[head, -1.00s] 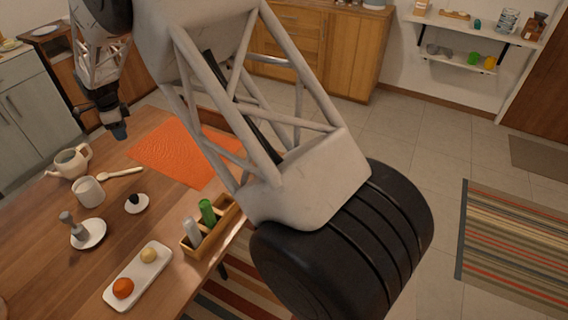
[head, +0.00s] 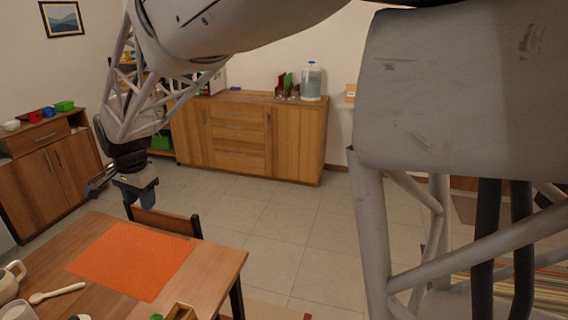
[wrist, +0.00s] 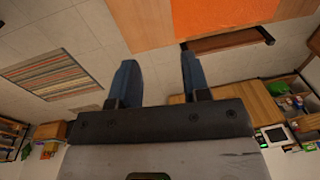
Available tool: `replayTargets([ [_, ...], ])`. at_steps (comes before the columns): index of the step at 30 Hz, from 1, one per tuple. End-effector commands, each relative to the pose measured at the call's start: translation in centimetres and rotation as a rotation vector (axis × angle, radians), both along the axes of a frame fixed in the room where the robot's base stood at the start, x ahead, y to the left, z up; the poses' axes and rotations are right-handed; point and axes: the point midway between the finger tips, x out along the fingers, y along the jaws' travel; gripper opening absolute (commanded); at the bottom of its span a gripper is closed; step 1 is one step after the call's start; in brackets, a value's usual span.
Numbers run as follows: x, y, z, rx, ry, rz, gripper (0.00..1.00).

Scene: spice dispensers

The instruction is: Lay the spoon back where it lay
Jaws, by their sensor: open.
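A pale wooden spoon (head: 58,292) lies on the wooden table at the lower left of the head view, left of the orange mat (head: 133,259). It lies beside the teapot (head: 10,281) and the cup (head: 19,311). My gripper (head: 140,203) hangs in the air beyond the table's far edge, near the chair, well away from the spoon. In the wrist view my gripper (wrist: 157,80) has its two blue fingers apart with nothing between them. The orange mat also shows at the top of the wrist view (wrist: 220,15).
A chair (head: 165,221) stands at the table's far side. A wooden sideboard (head: 250,133) with a water dispenser (head: 311,82) is against the back wall. A small cabinet (head: 48,165) stands at the left. The mat is bare, and open floor lies right of the table.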

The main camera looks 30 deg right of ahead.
Motion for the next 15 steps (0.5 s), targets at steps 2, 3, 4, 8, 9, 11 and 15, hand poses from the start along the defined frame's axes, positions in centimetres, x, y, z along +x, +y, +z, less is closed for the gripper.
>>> replayTargets([
  [2, -2.1, -2.0, 1.3, -0.004, -0.017, 0.043, 0.43],
  [3, -3.1, -2.8, 1.7, -0.007, -0.022, 0.068, 0.43],
  [4, -3.8, -3.4, 1.9, -0.009, -0.024, 0.087, 0.43],
  [8, -7.1, -6.1, 2.7, -0.023, -0.038, 0.166, 0.43],
  [9, -8.1, -6.9, 2.9, -0.026, -0.042, 0.19, 0.43],
  [11, -9.7, -8.0, 3.2, -0.032, -0.049, 0.228, 0.43],
  [15, -13.4, -10.4, 3.5, -0.049, -0.063, 0.314, 0.43],
])
